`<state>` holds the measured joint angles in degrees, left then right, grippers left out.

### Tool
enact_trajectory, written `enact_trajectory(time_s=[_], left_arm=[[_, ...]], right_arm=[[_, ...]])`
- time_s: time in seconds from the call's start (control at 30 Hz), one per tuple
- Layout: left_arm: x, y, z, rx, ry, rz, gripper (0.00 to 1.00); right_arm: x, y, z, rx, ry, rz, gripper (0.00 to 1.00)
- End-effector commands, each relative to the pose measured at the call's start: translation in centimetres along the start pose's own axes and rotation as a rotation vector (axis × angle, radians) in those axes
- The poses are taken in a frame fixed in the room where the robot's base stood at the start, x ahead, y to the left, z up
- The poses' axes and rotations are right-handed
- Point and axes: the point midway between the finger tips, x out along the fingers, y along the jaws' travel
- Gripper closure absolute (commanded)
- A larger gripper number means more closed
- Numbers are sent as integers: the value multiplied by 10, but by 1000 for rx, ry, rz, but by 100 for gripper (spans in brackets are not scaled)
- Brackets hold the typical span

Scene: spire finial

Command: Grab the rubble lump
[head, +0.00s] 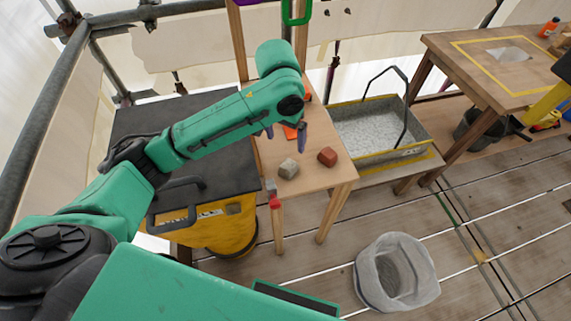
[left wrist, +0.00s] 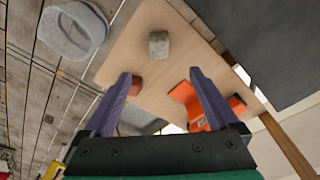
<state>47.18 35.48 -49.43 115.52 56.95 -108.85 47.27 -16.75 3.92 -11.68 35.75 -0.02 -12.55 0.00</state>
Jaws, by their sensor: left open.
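The rubble lump, a small grey-beige stone (head: 288,168), sits on the small wooden table (head: 315,178) near its front left. In the left wrist view the rubble lump (left wrist: 159,44) lies beyond my fingertips, roughly centred between them. My left gripper (head: 286,136) is open above the table, behind the lump in the head view and apart from it. Its two purple fingers show spread and empty in the left wrist view (left wrist: 160,73).
A reddish block (head: 327,156) sits right of the lump. An orange object (head: 290,132) lies under my left gripper. A grey tub (head: 380,128) stands right of the table, a lined bucket (head: 396,272) on the planks in front, and a yellow, black-topped container (head: 225,230) at left.

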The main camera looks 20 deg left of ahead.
Motion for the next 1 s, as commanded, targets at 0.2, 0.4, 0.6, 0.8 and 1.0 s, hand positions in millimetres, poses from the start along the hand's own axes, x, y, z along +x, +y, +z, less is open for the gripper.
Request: enact_trajectory(time_s=[0.2,0.4,0.6,0.8,1.0], left_arm=[[54,-1,1,2,-6,-4,7],[88,0,1,2,-2,-1,7],[123,-3,1,3,-3,-2,7],[141,-2,1,4,0,0,7],[140,-2,1,4,0,0,37]], right_arm=[[-4,5,14,-1,-22,7,50],[-6,8,11,0,-19,11,50],[-14,8,7,0,-13,11,50],[-13,8,7,1,-14,11,50],[-13,8,7,0,-13,11,50]])
